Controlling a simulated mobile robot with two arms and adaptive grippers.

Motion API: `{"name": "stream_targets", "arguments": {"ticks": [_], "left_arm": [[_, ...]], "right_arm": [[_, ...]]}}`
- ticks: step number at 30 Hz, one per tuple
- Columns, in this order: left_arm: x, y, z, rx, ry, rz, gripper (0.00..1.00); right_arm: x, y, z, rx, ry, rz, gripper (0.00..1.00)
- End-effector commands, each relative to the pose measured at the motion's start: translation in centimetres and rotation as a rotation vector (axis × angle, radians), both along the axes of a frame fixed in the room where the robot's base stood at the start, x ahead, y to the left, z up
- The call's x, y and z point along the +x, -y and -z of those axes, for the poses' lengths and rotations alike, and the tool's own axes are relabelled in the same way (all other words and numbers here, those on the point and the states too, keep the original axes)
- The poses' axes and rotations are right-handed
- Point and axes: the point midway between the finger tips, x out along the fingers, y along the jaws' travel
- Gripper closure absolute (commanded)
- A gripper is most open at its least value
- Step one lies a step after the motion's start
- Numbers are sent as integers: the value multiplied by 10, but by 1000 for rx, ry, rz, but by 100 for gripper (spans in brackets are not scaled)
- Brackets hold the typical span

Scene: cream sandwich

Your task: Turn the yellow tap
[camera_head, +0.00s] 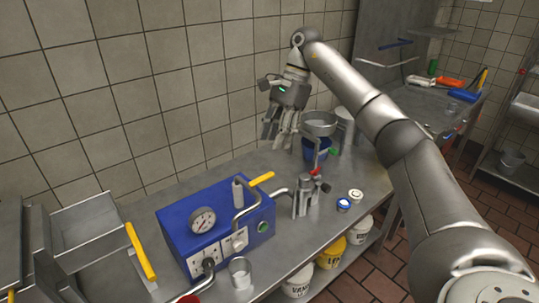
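A yellow lever handle (261,180) sits on a bent steel pipe on top of the blue machine (196,236), which has a round gauge. A second yellow handle (141,251) is on the steel hopper at the left. I cannot tell from the picture alone which one the task calls the yellow tap. My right gripper (277,132) points down near the tiled wall, behind and above the blue machine, apart from both handles. Its fingers look spread with nothing between them. My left gripper is not in view.
A steel fitting (304,196), a clear cup (240,272) and small lids (344,204) stand on the steel counter (278,239). Buckets (331,252) sit below. My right arm spans the right side.

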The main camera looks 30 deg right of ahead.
Motion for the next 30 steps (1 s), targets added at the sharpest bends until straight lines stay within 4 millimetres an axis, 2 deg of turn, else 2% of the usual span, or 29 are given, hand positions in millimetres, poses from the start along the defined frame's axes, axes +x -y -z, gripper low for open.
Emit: {"name": "stream_targets", "arguments": {"ticks": [3,8,30], "left_arm": [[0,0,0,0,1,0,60],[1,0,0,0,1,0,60],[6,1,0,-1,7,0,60]], "right_arm": [[1,5,-13,0,1,-1,62],[1,8,-20,-1,0,-1,62],[1,9,-21,0,-1,0,62]]}}
